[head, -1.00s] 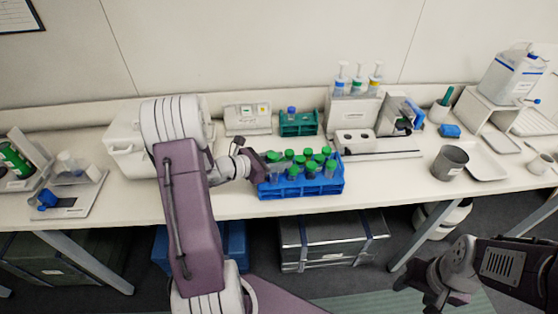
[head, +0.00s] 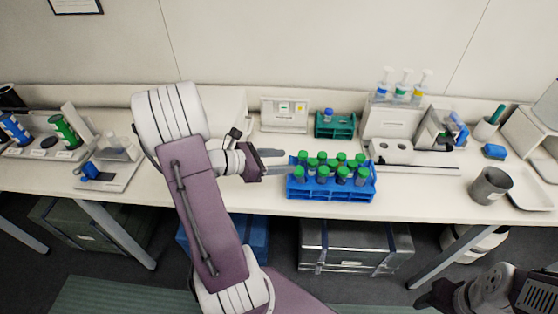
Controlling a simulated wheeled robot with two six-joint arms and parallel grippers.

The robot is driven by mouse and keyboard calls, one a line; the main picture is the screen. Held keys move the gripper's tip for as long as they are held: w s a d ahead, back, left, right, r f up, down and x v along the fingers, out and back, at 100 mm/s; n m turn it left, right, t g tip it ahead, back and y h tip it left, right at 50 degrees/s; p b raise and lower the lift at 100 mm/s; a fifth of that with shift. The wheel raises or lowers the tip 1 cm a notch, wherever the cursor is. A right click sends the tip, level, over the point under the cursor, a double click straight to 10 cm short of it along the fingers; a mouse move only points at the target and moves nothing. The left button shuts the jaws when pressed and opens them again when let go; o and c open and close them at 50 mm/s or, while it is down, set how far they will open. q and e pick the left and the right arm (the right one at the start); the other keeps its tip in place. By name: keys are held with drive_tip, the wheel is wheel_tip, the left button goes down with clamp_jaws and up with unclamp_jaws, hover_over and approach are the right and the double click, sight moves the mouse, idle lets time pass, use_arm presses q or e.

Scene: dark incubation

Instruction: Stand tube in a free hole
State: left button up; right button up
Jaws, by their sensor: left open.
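Several green-capped tubes (head: 323,170) stand upright in a blue rack (head: 331,193) near the front edge of the bench. Their caps hide most of the holes, so I cannot tell which are free. My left gripper (head: 284,162) is open and empty, with its fingertips just left of the rack's left end. A small green rack (head: 335,129) behind holds a blue-capped tube (head: 328,113). My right gripper (head: 436,297) is low at the bottom right, away from the bench, and its fingers are not clear.
A grey cup (head: 490,186) stands to the right near a white tray (head: 530,188). A white block with wells (head: 391,151) and a pipette stand (head: 396,120) are behind the rack.

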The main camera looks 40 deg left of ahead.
use_arm(q)
drive_tip(key=s+d+f+m+g+y, duration=0.3)
drive_tip(key=d+m, duration=0.4)
drive_tip(key=m, duration=0.8)
drive_tip(key=s+d+f+m+g+y, duration=0.3)
drive_tip(key=s+d+f+m+g, duration=0.2)
drive_tip(key=m, duration=0.9)
drive_tip(key=s+d+g, duration=0.2)
drive_tip(key=shift+s+m+g+y, duration=0.3)
drive_tip(key=shift+s+m, duration=0.1)
drive_tip(key=shift+d+f, duration=0.1)
